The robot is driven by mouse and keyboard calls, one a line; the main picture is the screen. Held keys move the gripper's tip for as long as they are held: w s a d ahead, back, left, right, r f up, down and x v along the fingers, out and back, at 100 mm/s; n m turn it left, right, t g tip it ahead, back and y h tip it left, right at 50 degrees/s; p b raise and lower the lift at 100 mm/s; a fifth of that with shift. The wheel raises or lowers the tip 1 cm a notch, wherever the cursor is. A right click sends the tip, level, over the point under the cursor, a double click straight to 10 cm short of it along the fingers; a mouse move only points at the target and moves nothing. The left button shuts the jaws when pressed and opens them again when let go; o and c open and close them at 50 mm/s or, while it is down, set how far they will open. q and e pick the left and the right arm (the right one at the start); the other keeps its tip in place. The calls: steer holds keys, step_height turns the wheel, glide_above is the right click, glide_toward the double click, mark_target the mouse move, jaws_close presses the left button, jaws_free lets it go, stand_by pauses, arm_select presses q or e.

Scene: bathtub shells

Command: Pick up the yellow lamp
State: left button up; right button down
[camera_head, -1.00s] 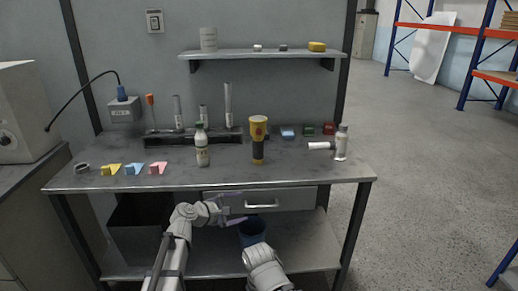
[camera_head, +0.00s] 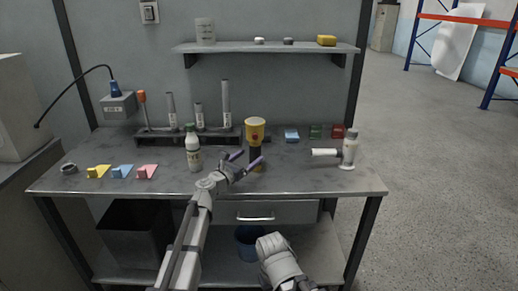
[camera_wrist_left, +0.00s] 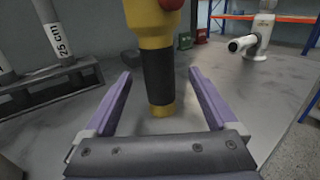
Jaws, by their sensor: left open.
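The yellow lamp (camera_head: 255,131) stands upright on the workbench, with a wide yellow head, a red button and a black grip. In the left wrist view the lamp (camera_wrist_left: 157,75) rises between and beyond the two purple fingers, and its top is cut off. My left gripper (camera_head: 247,160) is open and empty at the lamp's near side. In the left wrist view the gripper (camera_wrist_left: 160,103) shows its fingers wide apart, with the lamp's grip just ahead. The lower lamp is partly hidden by the fingers in the head view.
A white bottle with a green cap (camera_head: 193,149) stands left of the lamp. A white device (camera_head: 348,149) stands to the right. Behind are a dark rack (camera_head: 160,138) with tubes and small blue, green and red blocks. The bench (camera_head: 300,180) is clear in front.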

mark_target(259, 148)
arm_select(q)
steer(key=shift+x, duration=3.9)
steer(key=shift+a, duration=0.1)
steer(key=shift+c, duration=0.3)
jaws_close()
